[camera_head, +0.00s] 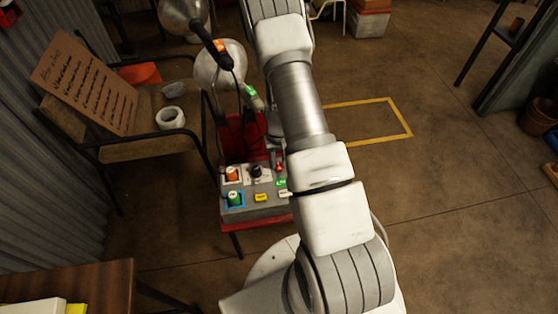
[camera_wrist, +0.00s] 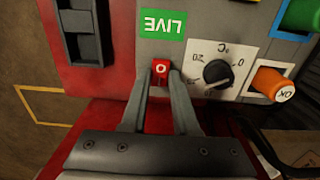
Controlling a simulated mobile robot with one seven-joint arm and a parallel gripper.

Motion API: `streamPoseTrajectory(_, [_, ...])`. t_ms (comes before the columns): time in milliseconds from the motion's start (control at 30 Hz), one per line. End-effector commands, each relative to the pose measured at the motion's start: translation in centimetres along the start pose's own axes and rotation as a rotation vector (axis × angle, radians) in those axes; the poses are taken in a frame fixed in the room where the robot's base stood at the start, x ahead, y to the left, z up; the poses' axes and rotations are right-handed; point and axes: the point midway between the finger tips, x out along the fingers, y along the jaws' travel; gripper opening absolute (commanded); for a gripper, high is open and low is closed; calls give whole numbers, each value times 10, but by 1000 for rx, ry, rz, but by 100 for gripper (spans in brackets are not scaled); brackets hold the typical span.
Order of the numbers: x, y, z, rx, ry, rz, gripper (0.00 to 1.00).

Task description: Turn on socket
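A small red switch marked O (camera_wrist: 161,71) sits on the grey control panel (camera_wrist: 245,22) in the wrist view, just below a green LIVE label (camera_wrist: 163,24). My gripper (camera_wrist: 161,80) has its two fingers apart, one on each side of the red switch, very close to it. I cannot tell whether they touch it. A black slotted fitting (camera_wrist: 82,32) is left of the label. In the head view the red switch (camera_head: 279,166) and LIVE label (camera_head: 281,183) show at the panel's right side; my arm hides most of the gripper.
A black dial (camera_wrist: 217,73) and an orange OK button (camera_wrist: 272,84) are close to the right finger. A green button (camera_head: 235,198) and yellow label (camera_head: 261,198) are also on the panel. A bench (camera_head: 150,150) with a cardboard sign (camera_head: 85,82) stands left.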

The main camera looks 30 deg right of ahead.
Motion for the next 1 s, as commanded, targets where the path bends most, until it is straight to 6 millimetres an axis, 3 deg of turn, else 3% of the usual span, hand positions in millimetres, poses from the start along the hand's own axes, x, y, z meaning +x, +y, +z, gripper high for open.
streamPoseTrajectory(33, [0, 0, 1, 0, -1, -1, 38])
streamPoseTrajectory(133, [0, 0, 0, 0, -1, -1, 56])
streamPoseTrajectory(167, [0, 0, 0, 0, 0, -1, 57])
streamPoseTrajectory(433, [-1, 0, 0, 0, 1, 0, 57])
streamPoseTrajectory(567, [-12, 0, 0, -1, 2, 0, 57])
streamPoseTrajectory(1000, [-114, 0, -1, -1, 5, 0, 57])
